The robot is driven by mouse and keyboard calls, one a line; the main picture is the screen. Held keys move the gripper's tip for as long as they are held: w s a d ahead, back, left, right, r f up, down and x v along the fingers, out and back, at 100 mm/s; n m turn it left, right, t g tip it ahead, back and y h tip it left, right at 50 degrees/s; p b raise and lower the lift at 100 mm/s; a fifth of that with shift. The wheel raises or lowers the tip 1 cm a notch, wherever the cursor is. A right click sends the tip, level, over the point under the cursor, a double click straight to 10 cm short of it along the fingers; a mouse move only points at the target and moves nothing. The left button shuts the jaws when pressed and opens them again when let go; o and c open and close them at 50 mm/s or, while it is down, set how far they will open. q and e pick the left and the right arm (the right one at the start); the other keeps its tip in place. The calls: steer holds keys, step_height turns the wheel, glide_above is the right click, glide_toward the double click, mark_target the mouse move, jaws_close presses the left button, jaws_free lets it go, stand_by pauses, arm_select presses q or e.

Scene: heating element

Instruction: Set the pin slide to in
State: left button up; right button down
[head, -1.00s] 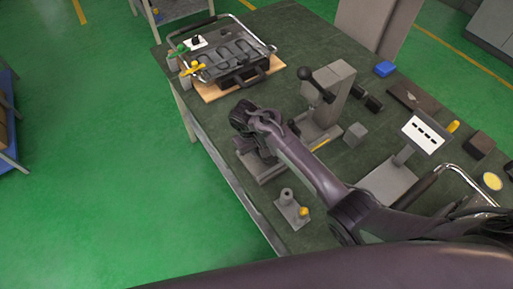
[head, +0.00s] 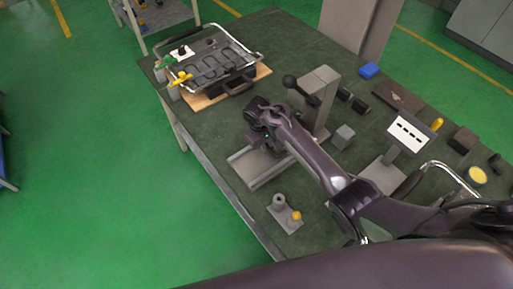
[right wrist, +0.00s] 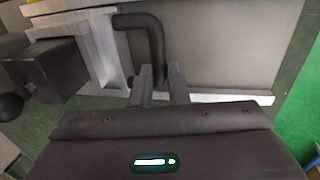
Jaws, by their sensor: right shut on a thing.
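The pin slide's grey channel base (head: 252,174) lies on the green bench top in the head view, left of a grey upright block. My right arm reaches over it, and my right gripper (head: 262,122) is at its far end, with the fingertips hidden there. In the right wrist view my right gripper (right wrist: 163,78) is shut on the lower end of a dark bent rod handle (right wrist: 148,24). The handle stands beside pale metal rails (right wrist: 105,50). The slide's pin cannot be made out. My left gripper is not in view.
The grey upright block (head: 320,98) with a black ball lever (head: 292,82) stands close right of the gripper. A small stand with a yellow knob (head: 296,216) is in front. A tray fixture (head: 215,62) is behind. A sign stand (head: 408,133) is at right.

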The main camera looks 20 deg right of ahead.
steer(key=shift+w+d+r, duration=0.1)
steer(key=shift+d, duration=0.1)
steer(key=c, duration=1.4)
jaws_free()
steer(key=shift+d, duration=0.2)
steer(key=shift+a, duration=0.1)
steer(key=shift+a+r, duration=0.1)
step_height(320, 180, up, 7)
steer(key=a, duration=0.1)
steer(key=shift+s+b, duration=0.2)
steer(key=shift+b, duration=0.25)
